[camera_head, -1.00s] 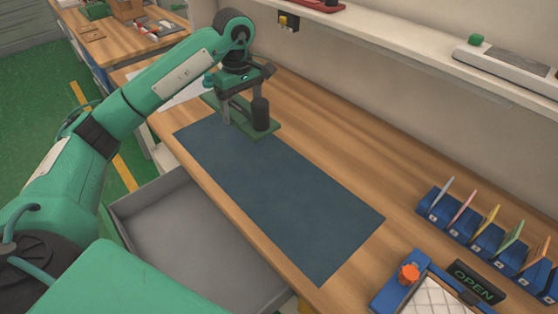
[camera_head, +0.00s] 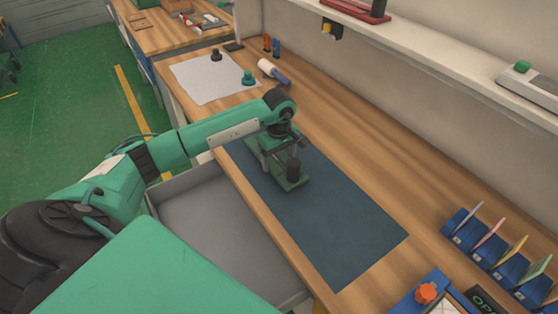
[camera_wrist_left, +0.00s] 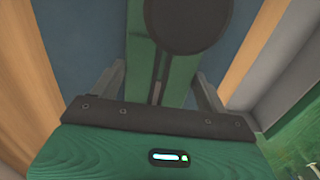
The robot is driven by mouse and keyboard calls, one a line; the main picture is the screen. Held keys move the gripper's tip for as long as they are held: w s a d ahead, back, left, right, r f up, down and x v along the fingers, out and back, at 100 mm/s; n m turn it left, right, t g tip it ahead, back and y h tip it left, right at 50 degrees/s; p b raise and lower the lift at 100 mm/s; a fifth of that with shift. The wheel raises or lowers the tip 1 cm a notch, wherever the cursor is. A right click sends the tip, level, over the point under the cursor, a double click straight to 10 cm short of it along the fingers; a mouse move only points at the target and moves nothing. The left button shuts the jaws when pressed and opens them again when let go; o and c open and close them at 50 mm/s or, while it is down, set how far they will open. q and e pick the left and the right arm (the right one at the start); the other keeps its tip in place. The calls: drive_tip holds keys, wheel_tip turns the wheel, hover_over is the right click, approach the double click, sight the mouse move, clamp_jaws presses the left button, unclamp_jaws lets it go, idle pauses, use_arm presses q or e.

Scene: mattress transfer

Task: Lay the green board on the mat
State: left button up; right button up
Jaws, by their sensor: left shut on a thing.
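The green board (camera_head: 293,183) is over the far part of the dark blue mat (camera_head: 345,225), which lies flat on the wooden bench. A black cylinder (camera_head: 293,169) stands up from the board. My left gripper (camera_head: 272,157) is shut on the board from above. In the left wrist view the board (camera_wrist_left: 181,78) runs between the two fingers, with the round black part (camera_wrist_left: 190,18) on it. I cannot tell whether the board touches the mat or hangs just above it. My right gripper is not in view.
An open grey drawer (camera_head: 225,230) juts out below the bench edge. A white sheet (camera_head: 210,80) with knobs lies beyond the mat. A blue rack (camera_head: 497,250) with coloured cards and an orange knob (camera_head: 427,292) are at the right. The near mat is clear.

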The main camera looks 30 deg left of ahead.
use_arm(q)
wheel_tip(320, 180, down, 2)
drive_tip(key=shift+f, duration=0.2)
drive_tip(key=o, duration=1.2)
drive_tip(key=shift+o, duration=0.2)
drive_tip(key=shift+r, duration=0.1)
